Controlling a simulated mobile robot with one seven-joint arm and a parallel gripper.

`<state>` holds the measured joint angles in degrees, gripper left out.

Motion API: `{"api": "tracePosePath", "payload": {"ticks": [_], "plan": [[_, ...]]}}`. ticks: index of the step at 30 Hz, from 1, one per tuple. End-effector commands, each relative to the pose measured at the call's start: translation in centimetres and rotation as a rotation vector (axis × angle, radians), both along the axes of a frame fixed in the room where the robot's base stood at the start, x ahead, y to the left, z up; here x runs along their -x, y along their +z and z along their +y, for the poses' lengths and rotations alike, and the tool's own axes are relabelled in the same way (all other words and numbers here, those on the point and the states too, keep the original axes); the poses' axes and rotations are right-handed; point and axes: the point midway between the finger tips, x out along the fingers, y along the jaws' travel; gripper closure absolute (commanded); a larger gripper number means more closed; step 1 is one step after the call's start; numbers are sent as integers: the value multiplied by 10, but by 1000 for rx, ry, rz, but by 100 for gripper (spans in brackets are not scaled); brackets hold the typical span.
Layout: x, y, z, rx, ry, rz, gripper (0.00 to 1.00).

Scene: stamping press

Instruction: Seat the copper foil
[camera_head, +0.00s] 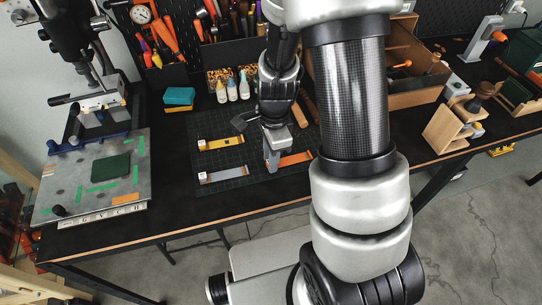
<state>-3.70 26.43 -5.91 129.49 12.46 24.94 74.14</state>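The copper foil (297,158), an orange strip, lies on the dark green cutting mat (238,160). My gripper (271,163) points down at the strip's left end, and its fingers hide that end. I cannot tell whether the fingers are open or shut on the foil, or whether they touch it. The stamping press (75,35) stands at the left. Its grey bed plate (60,190) carries a dark green pad (110,167) and several bright green tape strips.
A gold foil strip (222,143) and a silver foil strip (224,174) lie on the mat left of my gripper. Small bottles (232,90) and sponges (179,97) stand behind. A wooden box (400,85) is at the right. Bare black bench separates mat and press.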

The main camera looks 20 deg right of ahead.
Motion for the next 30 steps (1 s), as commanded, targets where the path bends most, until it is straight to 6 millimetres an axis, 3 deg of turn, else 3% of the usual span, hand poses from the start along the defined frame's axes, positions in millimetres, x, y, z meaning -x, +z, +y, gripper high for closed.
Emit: {"api": "tracePosePath", "payload": {"ticks": [3, 11, 22, 30], "plan": [[0, 1, 0, 0, 0, -1, 100], [0, 7, 0, 0, 0, -1, 100], [0, 42, 0, 0, 0, 0, 100], [0, 41, 0, 0, 0, 0, 100]]}}
